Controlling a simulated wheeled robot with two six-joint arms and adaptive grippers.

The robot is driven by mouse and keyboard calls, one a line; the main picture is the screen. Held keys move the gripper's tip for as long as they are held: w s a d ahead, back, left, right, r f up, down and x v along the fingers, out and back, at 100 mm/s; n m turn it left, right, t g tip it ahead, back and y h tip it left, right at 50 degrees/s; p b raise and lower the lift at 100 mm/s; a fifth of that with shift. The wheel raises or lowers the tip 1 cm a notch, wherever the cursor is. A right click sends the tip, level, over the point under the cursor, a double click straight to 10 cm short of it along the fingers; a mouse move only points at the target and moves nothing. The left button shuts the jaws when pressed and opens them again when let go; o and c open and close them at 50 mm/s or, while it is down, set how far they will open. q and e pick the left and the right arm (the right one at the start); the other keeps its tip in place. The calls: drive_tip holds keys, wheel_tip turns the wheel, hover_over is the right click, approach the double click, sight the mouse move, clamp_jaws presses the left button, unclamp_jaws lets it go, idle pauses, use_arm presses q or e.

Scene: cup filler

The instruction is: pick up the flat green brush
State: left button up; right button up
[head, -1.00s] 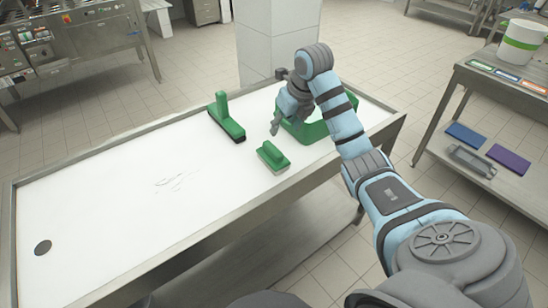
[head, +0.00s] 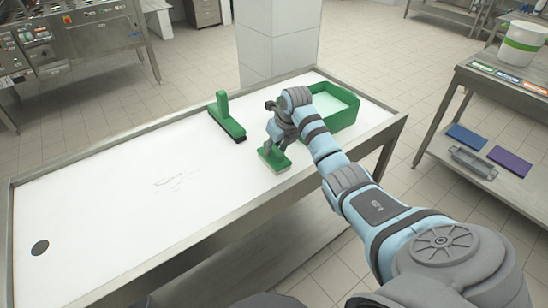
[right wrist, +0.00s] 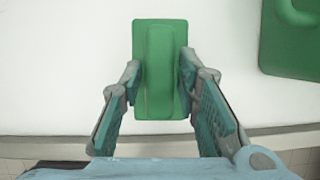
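The flat green brush (head: 280,165) lies on the white table, with its block and raised handle seen from above in the right wrist view (right wrist: 160,100). My right gripper (head: 274,147) is low over it, fingers pointing down. In the right wrist view its fingertips (right wrist: 160,70) stand one on each side of the handle, over the block. A narrow gap shows between each finger and the handle, so it is open and holds nothing. My left gripper is not in view.
A second green brush (head: 228,118) with a tall upright handle stands just left. A green bin (head: 345,118) is behind and right of my gripper. The white table (head: 110,190) is largely clear to the left, with a dark round hole near its left end.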

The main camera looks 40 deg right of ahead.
clamp_jaws()
